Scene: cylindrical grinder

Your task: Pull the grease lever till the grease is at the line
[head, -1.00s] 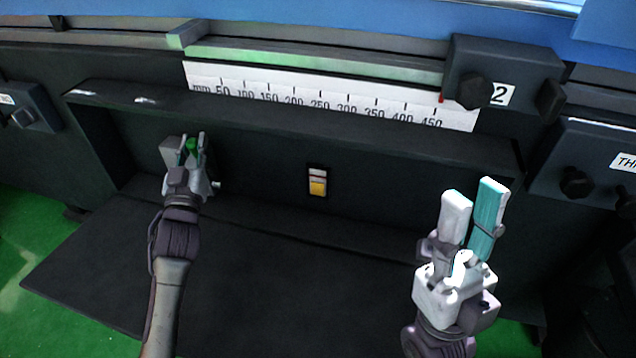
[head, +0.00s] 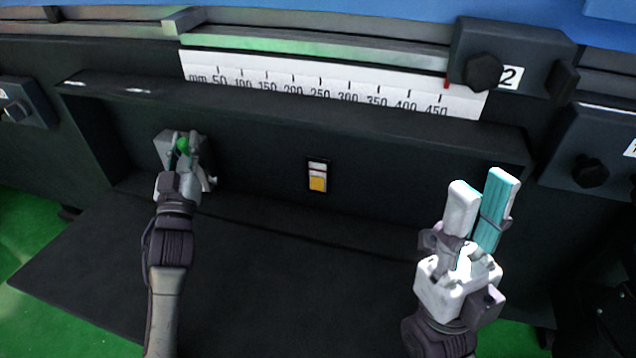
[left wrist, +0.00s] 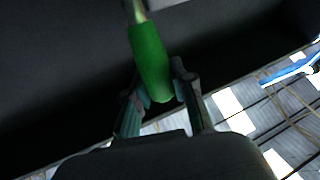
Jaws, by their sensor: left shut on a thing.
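The green grip of the grease lever (head: 184,145) shows between the fingers of my left gripper (head: 182,147) in the head view. In the left wrist view the green grip (left wrist: 150,62) lies between both fingertips of the left gripper (left wrist: 158,90), which is shut on it. The lever's grey housing (head: 166,145) is on the recessed dark panel, partly hidden by the gripper. The grease sight window (head: 317,176) is right of it, with yellow grease in its lower part, a pale part above and a thin reddish line. My right gripper (head: 481,207) is open and empty in front of the panel's right part.
A white millimetre scale (head: 330,88) runs above the recess. A dark block marked 2 (head: 505,62) with a knob sits at its right end. A dark shelf (head: 250,280) lies below the panel. The space between my arms is clear.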

